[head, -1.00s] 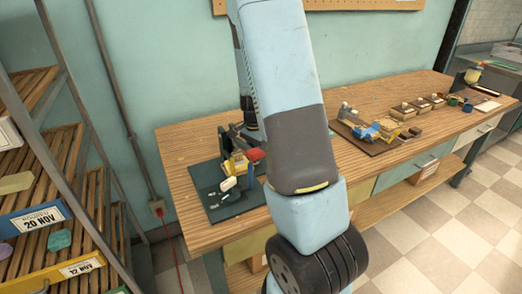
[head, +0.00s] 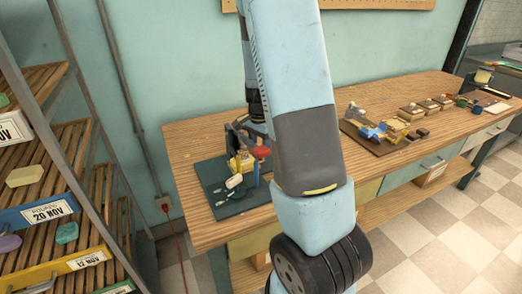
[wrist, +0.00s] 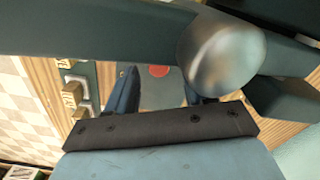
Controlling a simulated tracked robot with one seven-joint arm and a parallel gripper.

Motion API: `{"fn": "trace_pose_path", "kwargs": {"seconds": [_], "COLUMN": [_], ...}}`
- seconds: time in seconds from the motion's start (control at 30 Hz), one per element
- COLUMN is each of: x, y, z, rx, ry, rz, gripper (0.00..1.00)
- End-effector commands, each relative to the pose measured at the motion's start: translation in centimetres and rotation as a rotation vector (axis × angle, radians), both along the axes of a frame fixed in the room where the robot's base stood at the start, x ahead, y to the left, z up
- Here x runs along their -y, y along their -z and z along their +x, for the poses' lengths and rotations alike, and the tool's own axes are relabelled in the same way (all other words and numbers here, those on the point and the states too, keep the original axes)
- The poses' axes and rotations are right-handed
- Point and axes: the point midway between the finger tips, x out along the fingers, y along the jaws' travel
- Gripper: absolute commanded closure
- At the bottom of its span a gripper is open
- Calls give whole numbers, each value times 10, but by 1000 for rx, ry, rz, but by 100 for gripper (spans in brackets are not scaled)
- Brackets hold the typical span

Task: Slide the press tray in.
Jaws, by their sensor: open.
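In the head view a small press (head: 242,163) with yellow and red parts stands on a dark green mat (head: 225,208) at the table's left end. White pieces (head: 235,182) lie in front of it. My arm hides part of this area. In the wrist view my gripper (wrist: 160,86) is open, its two blue fingers apart, with nothing visibly held. Between and beyond them is a grey surface (wrist: 160,95) with a red disc (wrist: 158,71). I cannot tell whether this surface is the press tray. Dark beams and a metal cylinder (wrist: 220,52) are close to the fingers and cover part of the view.
A brown board (head: 365,140) with a blue and yellow device and several blocks is further right on the wooden table (head: 205,135). A slatted rack (head: 70,160) with soaps stands at the left.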

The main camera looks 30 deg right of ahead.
Motion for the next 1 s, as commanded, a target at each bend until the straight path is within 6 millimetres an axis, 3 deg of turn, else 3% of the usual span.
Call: {"fn": "trace_pose_path", "kwargs": {"seconds": [0.5, 0.7, 1.0], "x": [0, -1, -1], "y": [-96, -113, -116], "z": [0, 1, 0], "rx": [4, 3, 1], "ry": [-1, -1, -1], "rz": [0, 0, -1], "gripper": [47, 47, 47]}}
